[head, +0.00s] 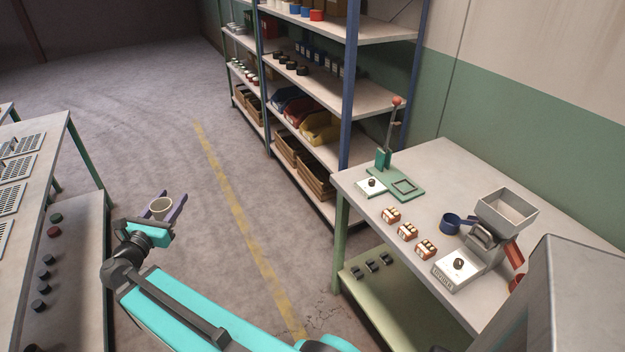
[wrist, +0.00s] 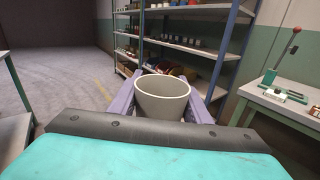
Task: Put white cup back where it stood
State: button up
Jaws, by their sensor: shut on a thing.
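The white cup (head: 160,208) is held upright between the two purple fingers of my gripper (head: 172,209). It looks empty inside. In the wrist view the cup (wrist: 163,97) sits between the fingers of my gripper (wrist: 163,106), one finger on each side. My gripper is shut on it, in the air over the open floor, between the left table and the right workbench. The cup's lower part is partly hidden by the wrist in the wrist view.
At right a workbench (head: 455,165) bears a hopper machine (head: 507,210), a blue cup (head: 452,223), several small boxes (head: 407,232) and a green lever press (head: 404,184). Shelves (head: 345,25) stand behind. A table (head: 58,135) with perforated plates is at left. The floor between is clear.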

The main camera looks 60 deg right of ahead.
jog(key=s+d+f+m+g+b, duration=0.1)
jog(key=s+d+g+b, duration=0.1)
jog(key=s+d, duration=0.5)
jog(key=s+d+f+m+g+h+b, duration=0.1)
jog(key=s+d+m+g, duration=0.15)
jog(key=d, duration=0.75)
jog(key=s+d+f+m+g+b, duration=0.1)
jog(key=s+d+g+b, duration=0.1)
jog(key=s+d, duration=0.55)
jog(key=s+d+m+g+b, duration=0.1)
jog(key=s+d+g+b, duration=0.1)
jog(key=s+d, duration=0.6)
jog(key=s+d+f+m+g+b, duration=0.1)
jog(key=s+d+g, duration=0.3)
jog(key=s+d, duration=0.4)
jog(key=s+m+b, duration=0.1)
jog(key=s, duration=0.3)
jog(key=shift+s+d+y, duration=0.3)
jog(key=shift+s+y, duration=0.1)
jog(key=shift+f, duration=0.1)
jog(key=shift+w+d+f+p, duration=0.25)
jog(key=shift+w+d, duration=0.4)
jog(key=shift+d, duration=1.8)
jog(key=shift+w+d+f+p, duration=0.25)
jog(key=shift+w+d, duration=0.4)
jog(key=shift+d, duration=1.75)
jog(key=shift+w+d+f+p, duration=0.25)
jog(key=shift+w+d, duration=0.4)
jog(key=shift+d, duration=1.8)
